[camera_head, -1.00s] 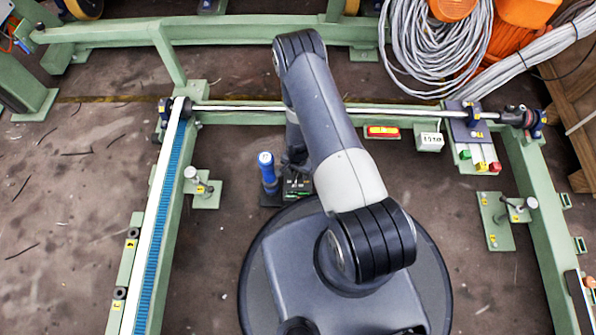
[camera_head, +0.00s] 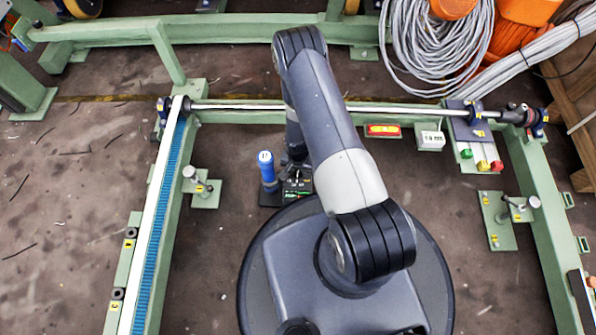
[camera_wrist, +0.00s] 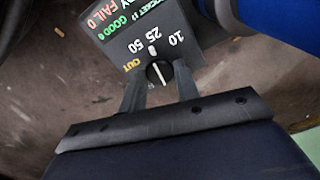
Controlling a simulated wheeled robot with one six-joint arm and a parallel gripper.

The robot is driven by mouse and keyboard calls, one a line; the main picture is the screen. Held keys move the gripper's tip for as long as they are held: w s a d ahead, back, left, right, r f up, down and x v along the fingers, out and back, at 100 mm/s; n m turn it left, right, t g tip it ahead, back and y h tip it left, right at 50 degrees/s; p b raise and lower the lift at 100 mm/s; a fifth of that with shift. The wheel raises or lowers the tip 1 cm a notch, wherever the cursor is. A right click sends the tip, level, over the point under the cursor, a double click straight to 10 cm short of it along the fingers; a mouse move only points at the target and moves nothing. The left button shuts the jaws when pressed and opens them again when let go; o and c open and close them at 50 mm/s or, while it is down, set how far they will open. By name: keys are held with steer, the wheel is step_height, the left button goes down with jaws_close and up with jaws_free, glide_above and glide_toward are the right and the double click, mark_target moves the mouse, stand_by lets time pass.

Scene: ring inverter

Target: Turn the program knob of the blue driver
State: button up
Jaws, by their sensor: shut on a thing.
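The blue driver (camera_head: 267,172) stands upright just left of my forearm in the head view. A dark base with a small lettered panel (camera_head: 297,187) is beside it. In the wrist view the panel (camera_wrist: 140,30) shows OUT, 50, 25 and 10 around the round black program knob (camera_wrist: 160,77), which has a white pointer line. The blue handle also shows at the top right of the wrist view (camera_wrist: 282,14). My gripper (camera_wrist: 158,80) has one finger on each side of the knob and is shut on it. In the head view the arm largely hides the gripper.
A green frame with a blue toothed strip (camera_head: 160,215) runs along the left. A rod (camera_head: 370,110) crosses behind the driver. Coiled grey cables (camera_head: 435,45) lie at the back right. A small bracket (camera_head: 203,190) stands left of the driver.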

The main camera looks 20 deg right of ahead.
mark_target(298, 174)
steer(key=n+b, duration=0.1)
steer(key=n, duration=0.3)
steer(key=shift+n+b, duration=0.3)
steer(key=shift+n, duration=0.1)
steer(key=shift+s+n, duration=0.1)
steer(key=shift+n, duration=0.2)
steer(key=o, duration=1)
steer(key=shift+c, duration=0.2)
step_height(298, 174, up, 11)
steer(key=p, duration=0.4)
steer(key=shift+f, duration=0.25)
